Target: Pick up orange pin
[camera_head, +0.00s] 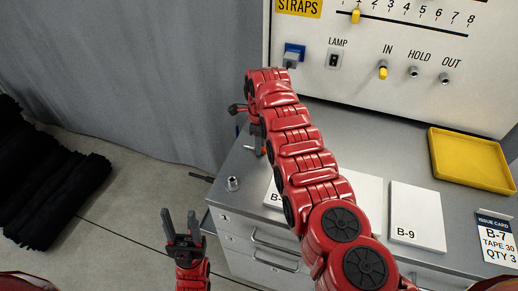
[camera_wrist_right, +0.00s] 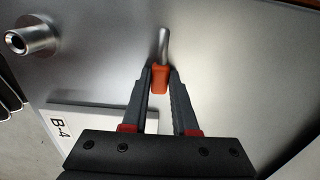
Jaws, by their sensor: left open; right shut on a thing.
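The orange pin shows in the right wrist view (camera_wrist_right: 160,79), with an orange grip and a bare metal shaft pointing up the picture. My right gripper (camera_wrist_right: 161,76) is shut on its orange end. In the head view my right gripper (camera_head: 258,143) hangs down over the left end of the grey bench, partly hidden by my red arm. I cannot tell whether the shaft touches the bench top. My left gripper (camera_head: 181,225) is open and empty, in front of the bench's left edge.
A metal socket (camera_head: 232,184) stands on the bench corner. White plates, one marked B-9 (camera_head: 417,216), lie on the bench, with a yellow tray (camera_head: 470,158) at right. A panel (camera_head: 400,80) with knobs rises behind. A grey curtain (camera_head: 130,75) hangs at left.

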